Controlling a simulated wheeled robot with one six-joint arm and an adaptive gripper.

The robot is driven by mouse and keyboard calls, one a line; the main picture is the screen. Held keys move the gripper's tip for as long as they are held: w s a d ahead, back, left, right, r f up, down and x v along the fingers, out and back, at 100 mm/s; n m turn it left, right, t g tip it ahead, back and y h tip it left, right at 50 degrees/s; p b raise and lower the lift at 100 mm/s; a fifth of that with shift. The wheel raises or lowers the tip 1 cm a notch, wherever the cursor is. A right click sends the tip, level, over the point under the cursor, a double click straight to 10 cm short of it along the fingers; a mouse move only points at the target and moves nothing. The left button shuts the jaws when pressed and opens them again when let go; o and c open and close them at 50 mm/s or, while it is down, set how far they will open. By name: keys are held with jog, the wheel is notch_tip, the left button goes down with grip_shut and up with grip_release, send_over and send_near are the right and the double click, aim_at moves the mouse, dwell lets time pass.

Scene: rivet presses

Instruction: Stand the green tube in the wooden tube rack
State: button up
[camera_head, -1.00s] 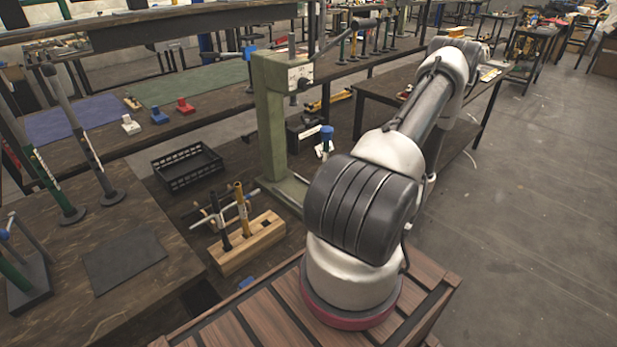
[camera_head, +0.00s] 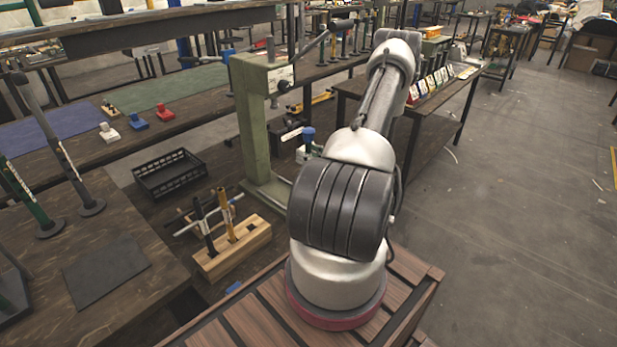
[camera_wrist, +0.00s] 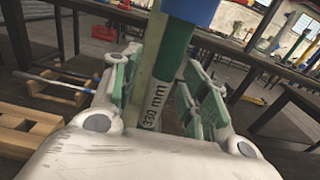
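The green tube (camera_wrist: 174,50) stands close in front of the wrist camera, with a blue top and a white "330 mm" label. It is between the two fingers of my gripper (camera_wrist: 165,88). The fingers look spread, with a gap on the tube's left side; contact on the right is unclear. In the head view my gripper is mostly hidden by my arm, and a blue-topped white shape (camera_head: 306,146) shows left of the arm. The wooden tube rack (camera_head: 235,248) stands left of my arm, holding a black tube and a yellow tube; its edge shows in the wrist view (camera_wrist: 22,130).
A green press (camera_head: 252,125) stands behind the rack. A black crate (camera_head: 168,175) lies left of the press. A dark workbench (camera_head: 110,235) fills the left side. Open floor (camera_head: 530,220) lies to the right.

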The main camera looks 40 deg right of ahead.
grip_shut()
